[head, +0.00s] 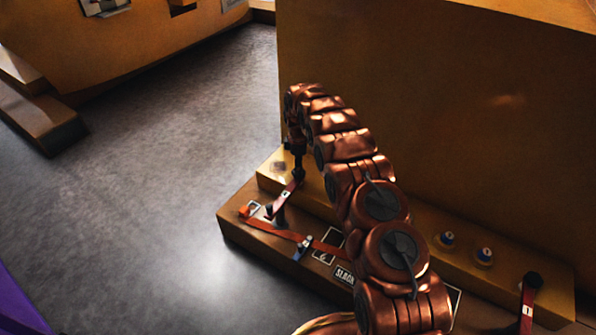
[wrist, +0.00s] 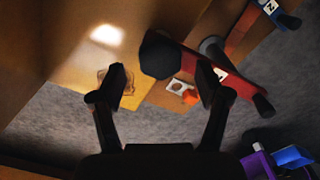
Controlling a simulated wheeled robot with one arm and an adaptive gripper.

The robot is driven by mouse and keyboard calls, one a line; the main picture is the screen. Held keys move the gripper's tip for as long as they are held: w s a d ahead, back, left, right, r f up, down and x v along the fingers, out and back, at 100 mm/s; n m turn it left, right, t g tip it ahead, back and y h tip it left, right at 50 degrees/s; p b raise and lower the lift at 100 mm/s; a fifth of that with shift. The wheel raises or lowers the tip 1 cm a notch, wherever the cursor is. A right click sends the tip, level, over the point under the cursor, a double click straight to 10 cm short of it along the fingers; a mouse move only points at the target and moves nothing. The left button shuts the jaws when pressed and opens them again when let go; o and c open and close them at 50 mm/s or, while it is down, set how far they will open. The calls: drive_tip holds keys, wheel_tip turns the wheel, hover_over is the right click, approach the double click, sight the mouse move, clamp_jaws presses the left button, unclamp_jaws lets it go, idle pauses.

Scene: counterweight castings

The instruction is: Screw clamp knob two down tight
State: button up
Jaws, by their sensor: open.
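My gripper (wrist: 163,82) is open in the wrist view, its two dark fingers apart. A dark faceted clamp knob (wrist: 160,52) shows between and just beyond the fingertips, at the end of a red clamp bar (wrist: 240,40). I see no contact with it, and the depth between them is hard to judge. The bar has a white label (wrist: 221,73) that I cannot read. In the head view, my gripper (head: 297,170) is small and dark above the end of this red bar (head: 286,195), and the knob there cannot be told apart from it.
A blue tagged part (head: 302,248) and an orange strap (head: 275,229) lie on the low step. Another red bar with a black knob (head: 532,280) stands at the right. A tall yellow block rises behind. Open floor (head: 150,180) lies left.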

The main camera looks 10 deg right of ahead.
wheel_tip(320, 180, down, 2)
drive_tip(key=shift+f, duration=0.1)
drive_tip(key=c, duration=1.2)
